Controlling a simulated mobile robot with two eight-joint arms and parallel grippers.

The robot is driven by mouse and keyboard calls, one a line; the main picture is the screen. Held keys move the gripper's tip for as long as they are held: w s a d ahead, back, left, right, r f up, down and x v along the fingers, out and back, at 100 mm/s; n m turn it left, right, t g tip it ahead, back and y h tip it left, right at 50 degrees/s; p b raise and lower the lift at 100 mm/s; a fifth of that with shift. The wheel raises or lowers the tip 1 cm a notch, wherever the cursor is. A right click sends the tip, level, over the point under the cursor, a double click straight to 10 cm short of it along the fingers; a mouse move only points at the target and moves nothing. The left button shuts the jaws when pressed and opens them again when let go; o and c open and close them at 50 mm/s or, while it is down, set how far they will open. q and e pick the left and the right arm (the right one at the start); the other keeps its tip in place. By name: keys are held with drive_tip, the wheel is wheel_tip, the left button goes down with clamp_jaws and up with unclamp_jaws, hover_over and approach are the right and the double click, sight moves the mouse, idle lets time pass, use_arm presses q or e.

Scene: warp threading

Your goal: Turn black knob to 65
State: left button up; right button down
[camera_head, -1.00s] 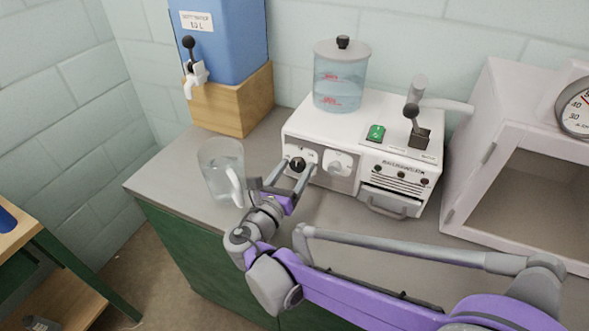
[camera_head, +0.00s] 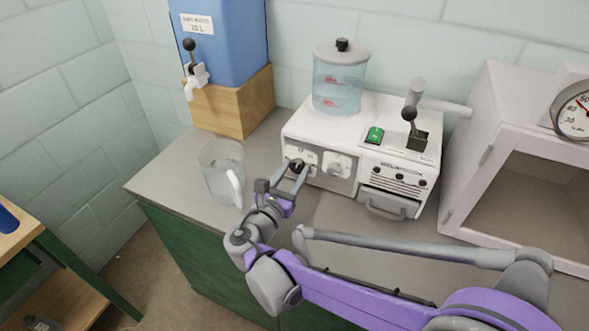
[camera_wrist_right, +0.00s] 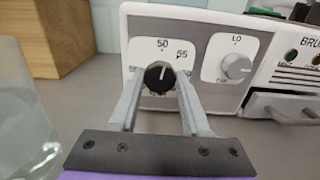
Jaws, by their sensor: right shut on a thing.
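The black knob (camera_wrist_right: 159,77) is on the front panel of the white machine (camera_head: 408,161), at its left end. In the right wrist view the dial around it shows 50 at the top and 55 at the upper right; the lower marks are hidden by my fingers. My right gripper (camera_wrist_right: 160,88) is shut on the black knob, one finger on each side. In the head view the knob (camera_head: 296,164) shows small between the fingertips. My left gripper is not in view.
A second, pale knob (camera_wrist_right: 236,67) sits right of the black one. A glass jug (camera_head: 221,172) stands on the counter close left of my right gripper. A blue water tank (camera_head: 225,40) on a wooden block is behind it. A white cabinet with a gauge (camera_head: 573,115) stands right.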

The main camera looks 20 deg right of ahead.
drive_tip(key=m+p, duration=0.1)
drive_tip(key=m, duration=0.4)
drive_tip(key=shift+m+p, duration=0.3)
drive_tip(key=m+p, duration=0.1)
drive_tip(key=m, duration=0.5)
drive_tip(key=m+p, duration=0.1)
drive_tip(key=m, duration=0.5)
drive_tip(key=shift+m, duration=0.3)
drive_tip(key=m+p, duration=0.1)
drive_tip(key=m, duration=0.4)
drive_tip(key=shift+m, duration=0.7)
drive_tip(key=shift+c, duration=1.8)
unclamp_jaws()
drive_tip(key=v, duration=1.1)
